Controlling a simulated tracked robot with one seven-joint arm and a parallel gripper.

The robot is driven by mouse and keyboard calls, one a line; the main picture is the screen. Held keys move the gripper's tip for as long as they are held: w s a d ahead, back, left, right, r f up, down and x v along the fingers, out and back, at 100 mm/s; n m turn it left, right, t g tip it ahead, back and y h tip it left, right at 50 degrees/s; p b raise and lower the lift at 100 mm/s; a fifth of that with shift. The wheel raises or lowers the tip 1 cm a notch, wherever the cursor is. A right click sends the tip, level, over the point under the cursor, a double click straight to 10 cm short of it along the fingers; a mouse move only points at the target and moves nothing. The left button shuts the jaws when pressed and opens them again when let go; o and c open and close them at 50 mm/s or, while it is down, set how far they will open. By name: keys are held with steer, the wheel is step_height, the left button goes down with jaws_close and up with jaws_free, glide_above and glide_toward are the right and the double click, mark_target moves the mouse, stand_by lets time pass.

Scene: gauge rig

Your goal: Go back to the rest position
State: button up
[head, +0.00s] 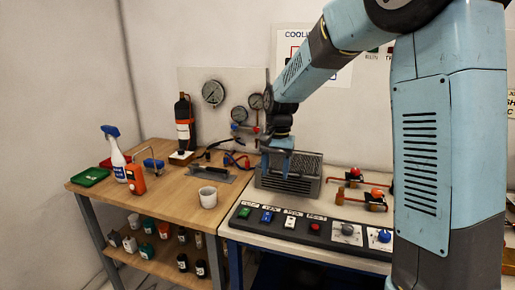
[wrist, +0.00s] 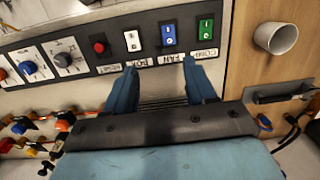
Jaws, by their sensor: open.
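My gripper (head: 279,165) hangs from the blue arm above the grey vented box (head: 305,175) on the white bench in the head view. In the wrist view its two blue fingers (wrist: 160,72) are apart with nothing between them. The fingertips appear in front of the button panel (wrist: 118,62) there, but I cannot tell their height above it. The panel carries green, blue, white and red switches. My arm hides part of the back wall and the right side of the bench.
A white cup (head: 208,197), a spray bottle (head: 115,158) and a green tray (head: 90,177) stand on the wooden table to the left. Pressure gauges (head: 213,93) hang behind. Valves with orange handles (head: 375,196) stand on the bench right of the box.

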steer(key=s+d+r+n+t, duration=0.2)
steer(key=s+d+r+t, duration=0.2)
steer(key=s+d+r, duration=0.8)
steer(key=s+d+n+t, duration=0.1)
steer(key=s+d, duration=0.3)
steer(key=s, duration=1)
steer(key=shift+s+f+n+t+h, duration=0.2)
steer(key=shift+n+t+h, duration=0.1)
steer(key=shift+t, duration=0.5)
steer(key=shift+c, duration=0.4)
